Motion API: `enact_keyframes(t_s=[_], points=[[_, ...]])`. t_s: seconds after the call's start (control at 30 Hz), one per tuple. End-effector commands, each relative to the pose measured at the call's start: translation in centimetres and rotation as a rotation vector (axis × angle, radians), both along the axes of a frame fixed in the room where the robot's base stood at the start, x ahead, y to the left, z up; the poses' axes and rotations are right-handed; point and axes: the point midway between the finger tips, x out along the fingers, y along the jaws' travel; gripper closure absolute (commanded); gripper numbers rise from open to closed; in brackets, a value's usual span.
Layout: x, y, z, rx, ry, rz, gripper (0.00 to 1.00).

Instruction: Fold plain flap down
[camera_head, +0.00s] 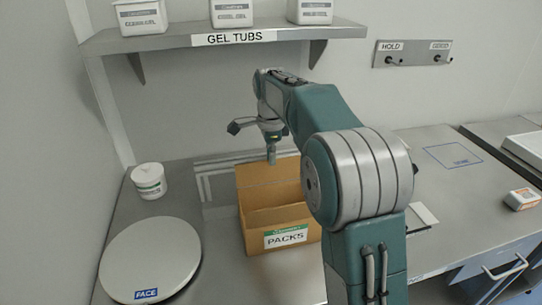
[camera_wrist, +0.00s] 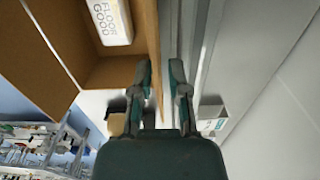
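A brown cardboard box (camera_head: 258,218) with a PACKS label on its front stands open on the steel bench. A plain cardboard flap (camera_head: 252,180) stands upright along its back side. My gripper (camera_head: 271,160) points down at the top of this back side. In the wrist view my gripper (camera_wrist: 161,66) has its two fingers apart, with the thin edge of the flap (camera_wrist: 158,85) between them, nearer the left finger. I cannot tell whether a finger touches it. A white printed pack (camera_wrist: 112,20) lies inside the box. My arm hides the box's right side.
A round scale marked FACE (camera_head: 150,260) and a white tub (camera_head: 149,181) stand left of the box. A GEL TUBS shelf (camera_head: 290,33) hangs above. A small orange-and-white pack (camera_head: 522,199) lies far right. The bench right of my arm is mostly clear.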

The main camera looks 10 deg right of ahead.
Motion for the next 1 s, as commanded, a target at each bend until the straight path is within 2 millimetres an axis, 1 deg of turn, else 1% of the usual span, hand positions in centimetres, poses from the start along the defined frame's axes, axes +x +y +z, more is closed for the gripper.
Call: enact_keyframes(t_s=[0.27, 0.3, 0.33, 0.73, 0.87, 1.0], points=[[0.0, 0.0, -0.2, 0.0, 0.0, 0.0, 0.79], [0.0, 0.0, -0.2, 0.0, 0.0, 0.0, 0.97], [0.0, 0.0, -0.2, 0.0, 0.0, 0.0, 1.0], [-0.2, 0.0, -0.2, 0.0, -0.019, 0.0, 1.0], [-0.6, 0.0, -0.1, 0.0, -0.061, 0.0, 1.0], [-1.3, 0.0, -0.1, 0.001, -0.138, 0.0, 1.0]])
